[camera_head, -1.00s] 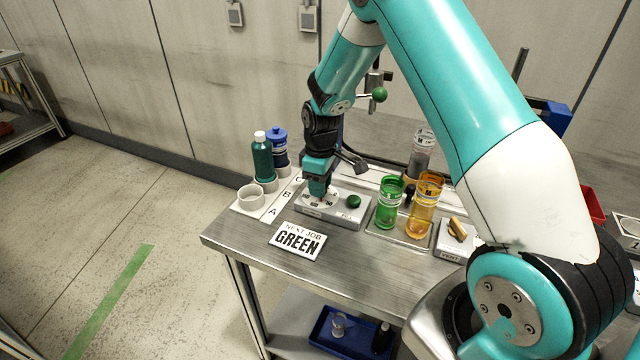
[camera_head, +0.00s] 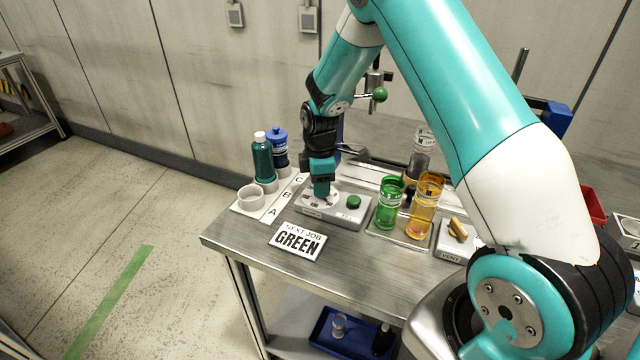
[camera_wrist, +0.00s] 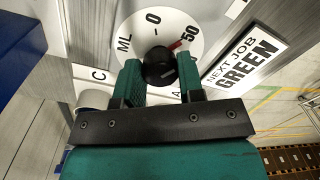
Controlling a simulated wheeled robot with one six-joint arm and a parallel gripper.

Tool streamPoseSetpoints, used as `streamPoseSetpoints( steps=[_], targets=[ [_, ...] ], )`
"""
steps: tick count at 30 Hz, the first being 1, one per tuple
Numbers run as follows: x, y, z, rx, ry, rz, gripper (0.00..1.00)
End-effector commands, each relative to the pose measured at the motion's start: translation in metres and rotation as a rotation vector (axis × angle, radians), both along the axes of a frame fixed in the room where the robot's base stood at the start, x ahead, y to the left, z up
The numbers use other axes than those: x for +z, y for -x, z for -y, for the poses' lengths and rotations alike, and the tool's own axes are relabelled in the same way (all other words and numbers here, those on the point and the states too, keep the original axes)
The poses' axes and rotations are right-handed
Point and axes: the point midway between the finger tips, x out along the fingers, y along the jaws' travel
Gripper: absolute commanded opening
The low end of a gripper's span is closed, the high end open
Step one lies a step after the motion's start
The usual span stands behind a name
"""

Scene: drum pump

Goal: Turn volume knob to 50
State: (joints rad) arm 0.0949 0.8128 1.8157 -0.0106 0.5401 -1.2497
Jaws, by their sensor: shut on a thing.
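The volume knob (camera_wrist: 158,66) is black with a red pointer, on a white round dial (camera_wrist: 135,38) marked ML, 0 and 50. In the wrist view the red pointer lies close beside the 50 mark. My gripper (camera_wrist: 160,80) is shut on the knob, one teal finger on each side. In the head view my gripper (camera_head: 321,192) points down onto the grey dial box (camera_head: 345,212) and hides the knob. A green button (camera_head: 353,202) sits on the same box, to the right.
A "NEXT JOB GREEN" sign (camera_head: 297,241) lies in front of the box. Green (camera_head: 389,203) and amber (camera_head: 425,206) cylinders stand right of it. Bottles (camera_head: 262,157) and a white cup (camera_head: 250,197) stand left. The bench's front strip is clear.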

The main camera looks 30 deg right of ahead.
Motion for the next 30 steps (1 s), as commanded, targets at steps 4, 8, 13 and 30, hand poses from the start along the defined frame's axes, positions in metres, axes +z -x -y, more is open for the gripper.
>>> streamPoseSetpoints(
  steps=[4, 8, 13, 30],
  targets=[
    [0.001, 0.000, 0.000, 0.001, 0.000, -0.001, 0.12],
    [0.001, 0.000, 0.000, 0.000, 0.001, -0.001, 0.12],
    [0.001, 0.000, 0.000, 0.000, 0.001, -0.001, 0.61],
    [0.038, -0.002, 0.001, 0.000, 0.001, 0.007, 0.61]
  ],
)
